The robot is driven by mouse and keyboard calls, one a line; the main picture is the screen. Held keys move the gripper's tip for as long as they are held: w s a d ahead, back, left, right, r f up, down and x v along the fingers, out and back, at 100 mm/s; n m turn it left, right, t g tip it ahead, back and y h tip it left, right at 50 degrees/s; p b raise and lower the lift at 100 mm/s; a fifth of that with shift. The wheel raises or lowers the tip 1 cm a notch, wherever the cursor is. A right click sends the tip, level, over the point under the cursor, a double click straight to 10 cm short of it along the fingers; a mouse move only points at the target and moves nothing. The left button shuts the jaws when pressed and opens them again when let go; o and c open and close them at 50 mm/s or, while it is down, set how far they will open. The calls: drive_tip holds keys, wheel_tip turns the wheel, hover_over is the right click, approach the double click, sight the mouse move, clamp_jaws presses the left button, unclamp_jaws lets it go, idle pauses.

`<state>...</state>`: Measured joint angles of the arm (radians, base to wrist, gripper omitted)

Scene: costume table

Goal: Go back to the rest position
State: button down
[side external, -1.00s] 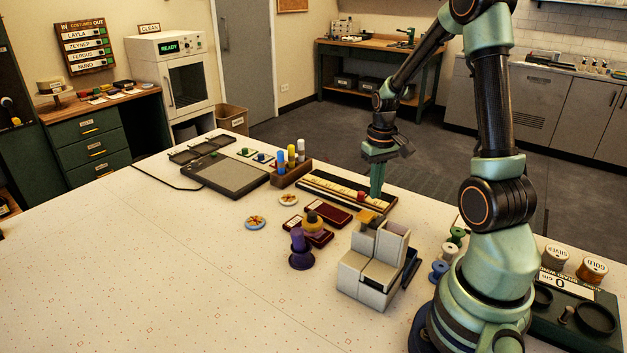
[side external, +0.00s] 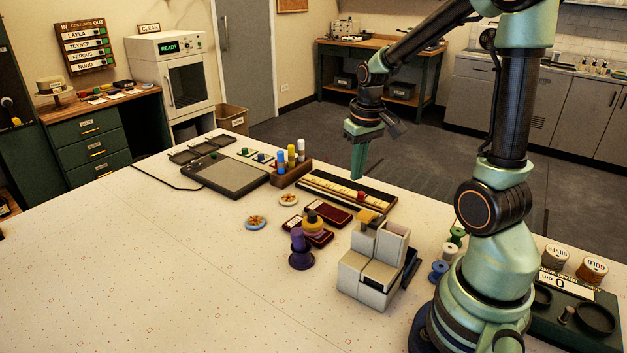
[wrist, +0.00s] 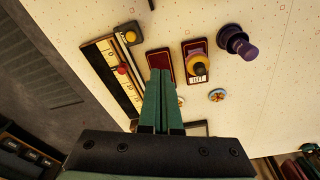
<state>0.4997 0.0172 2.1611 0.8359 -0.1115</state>
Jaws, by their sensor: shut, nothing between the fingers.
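My gripper (side external: 359,162) hangs above the far part of the table, fingers pointing down, over the black tray with the ruler (side external: 346,192). Its green fingers are together with nothing between them. In the wrist view the closed fingers (wrist: 160,84) show beside the ruler tray (wrist: 112,72), with the table surface below. A red knob (side external: 361,196) sits on the ruler, a little right of the fingertips in the side view, and clear of them.
The table's front left is clear.

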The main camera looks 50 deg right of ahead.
drive_tip(key=s+a+r+n+t, duration=0.1)
drive_tip(key=a+r, duration=0.3)
drive_tip(key=a, duration=0.4)
drive_tip(key=s+a+r+n+t, duration=0.2)
drive_tip(key=a+r, duration=0.3)
drive_tip(key=a, duration=0.4)
drive_tip(key=shift+r+n+t+y, duration=0.2)
drive_tip(key=shift+n+t+y, duration=0.1)
drive_tip(key=shift+n+t, duration=0.4)
